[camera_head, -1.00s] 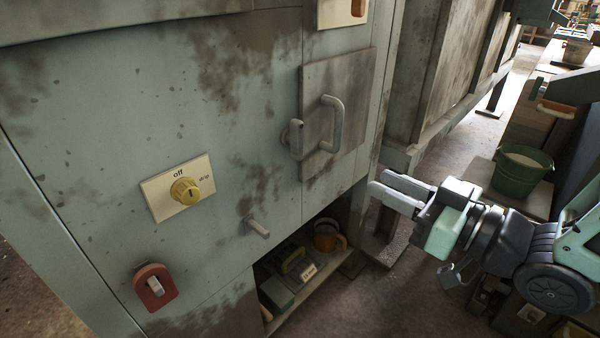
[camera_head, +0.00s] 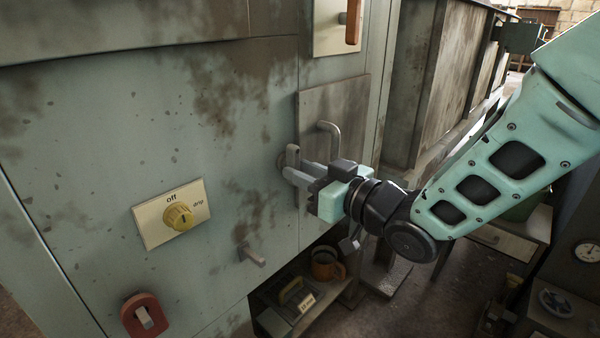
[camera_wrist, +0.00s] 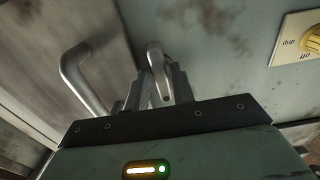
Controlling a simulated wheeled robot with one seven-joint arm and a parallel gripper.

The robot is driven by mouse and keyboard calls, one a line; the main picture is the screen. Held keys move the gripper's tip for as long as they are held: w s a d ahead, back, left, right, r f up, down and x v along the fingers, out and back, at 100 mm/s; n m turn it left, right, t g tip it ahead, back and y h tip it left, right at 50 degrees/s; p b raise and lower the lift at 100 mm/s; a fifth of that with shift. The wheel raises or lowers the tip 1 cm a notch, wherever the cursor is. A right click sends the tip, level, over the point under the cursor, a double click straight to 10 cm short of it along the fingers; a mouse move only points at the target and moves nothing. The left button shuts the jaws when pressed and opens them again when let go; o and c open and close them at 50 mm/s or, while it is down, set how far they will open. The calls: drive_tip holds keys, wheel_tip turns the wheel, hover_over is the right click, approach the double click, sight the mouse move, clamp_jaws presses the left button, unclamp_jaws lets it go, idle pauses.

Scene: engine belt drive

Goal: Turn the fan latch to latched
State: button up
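The latch I take as the fan latch is a grey lever (camera_head: 291,153) beside the left edge of a square metal door (camera_head: 345,95). My gripper (camera_head: 298,172) is at this lever, reaching in from the right. In the wrist view the two fingers (camera_wrist: 162,85) stand on either side of the lever, with little gap left. Whether they press on it I cannot tell.
A yellow knob (camera_head: 179,216) at off, a grey peg (camera_head: 252,257) and a red-plated switch (camera_head: 143,315) are on the panel.

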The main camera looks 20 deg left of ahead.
drive_tip(key=shift+w+a, duration=0.2)
drive_tip(key=shift+a, duration=0.25)
clamp_jaws()
drive_tip(key=n+b, duration=0.8)
drive_tip(key=n, duration=0.1)
drive_tip(key=n+b, duration=0.8)
drive_tip(key=shift+w+d+r+n, duration=0.1)
drive_tip(key=shift+w+n, duration=0.05)
drive_tip(key=shift+n, duration=0.25)
